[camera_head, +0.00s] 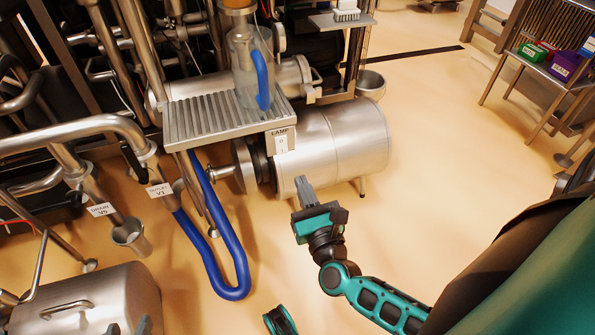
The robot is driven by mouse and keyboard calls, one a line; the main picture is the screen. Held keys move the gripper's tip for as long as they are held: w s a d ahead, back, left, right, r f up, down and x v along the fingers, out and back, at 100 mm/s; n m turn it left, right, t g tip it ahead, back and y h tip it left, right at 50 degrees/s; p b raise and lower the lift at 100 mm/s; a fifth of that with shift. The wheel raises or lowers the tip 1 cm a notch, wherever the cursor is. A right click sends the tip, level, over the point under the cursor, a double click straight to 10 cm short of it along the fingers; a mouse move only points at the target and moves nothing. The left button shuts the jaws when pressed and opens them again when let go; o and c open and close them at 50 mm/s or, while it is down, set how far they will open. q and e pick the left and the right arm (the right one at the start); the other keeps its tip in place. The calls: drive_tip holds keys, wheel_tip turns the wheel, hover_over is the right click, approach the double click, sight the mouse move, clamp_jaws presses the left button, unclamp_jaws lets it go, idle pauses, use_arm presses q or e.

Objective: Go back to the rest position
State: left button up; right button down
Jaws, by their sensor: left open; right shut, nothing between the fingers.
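My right gripper (305,188) is in the middle of the view, at the end of the teal and black arm coming in from the right. Its grey fingers are shut with nothing between them. They point up the picture, in front of the lower edge of the steel motor drum (345,145); I cannot tell whether they touch it. My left gripper (128,328) shows only as two grey fingertips at the bottom edge, apart and empty, in front of a steel tank (85,296). The rest of it is out of frame.
A ribbed shelf (195,121) with a LAMP switch box (281,140) is above the drum. A blue hose (228,262) hangs in a loop left of my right gripper. Labelled pipes (160,190) stand at left. A table with boxes (535,52) is at upper right. The right floor is clear.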

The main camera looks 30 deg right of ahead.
use_arm(q)
drive_tip(key=shift+f, duration=0.15)
use_arm(e)
drive_tip(key=shift+s, duration=0.35)
use_arm(q)
drive_tip(key=shift+s, duration=0.1)
use_arm(e)
drive_tip(key=shift+a, duration=0.1)
